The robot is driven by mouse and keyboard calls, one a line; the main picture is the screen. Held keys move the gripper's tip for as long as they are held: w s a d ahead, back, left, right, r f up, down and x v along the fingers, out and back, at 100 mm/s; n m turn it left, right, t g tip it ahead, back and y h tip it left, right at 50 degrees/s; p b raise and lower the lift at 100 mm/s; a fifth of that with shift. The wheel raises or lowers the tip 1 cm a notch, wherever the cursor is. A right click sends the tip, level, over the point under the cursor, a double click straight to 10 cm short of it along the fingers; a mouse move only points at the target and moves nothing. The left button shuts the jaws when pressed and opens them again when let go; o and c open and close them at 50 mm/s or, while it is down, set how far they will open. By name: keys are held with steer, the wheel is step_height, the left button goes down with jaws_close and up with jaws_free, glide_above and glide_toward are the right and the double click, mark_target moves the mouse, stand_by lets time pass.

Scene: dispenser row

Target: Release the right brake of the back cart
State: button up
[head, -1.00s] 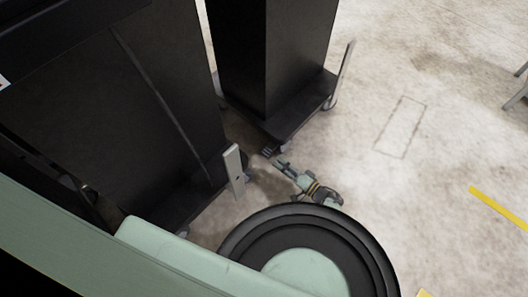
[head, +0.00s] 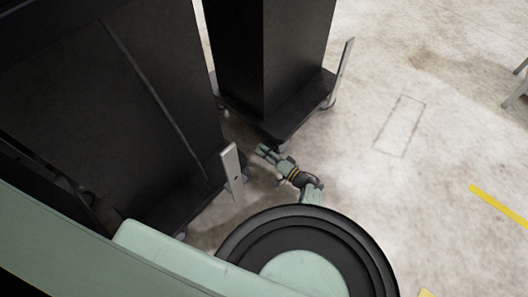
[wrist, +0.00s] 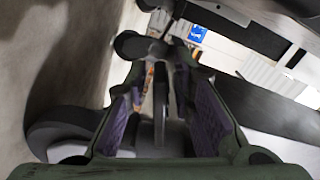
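The back cart (head: 315,105) is a low black base under a tall black dispenser (head: 265,60) in the head view. My gripper (head: 263,151) is low over the floor at the cart's near corner, by a caster there. In the wrist view my gripper (wrist: 160,85) has its purple-padded fingers apart. A narrow dark upright piece (wrist: 160,100) shows between them. I cannot tell whether it is the brake pedal or whether the fingers touch it. Dark rounded caster-like parts (wrist: 140,45) show just beyond the fingertips. The right brake is not clearly visible in the head view.
A front black dispenser (head: 130,110) stands close at left, with a pale upright bar (head: 232,170) at its corner. Another pale bar (head: 343,72) rises from the back cart's right side. The floor at right is open, with a yellow stripe (head: 500,207).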

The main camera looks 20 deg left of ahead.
jaws_close()
stand_by(0.6)
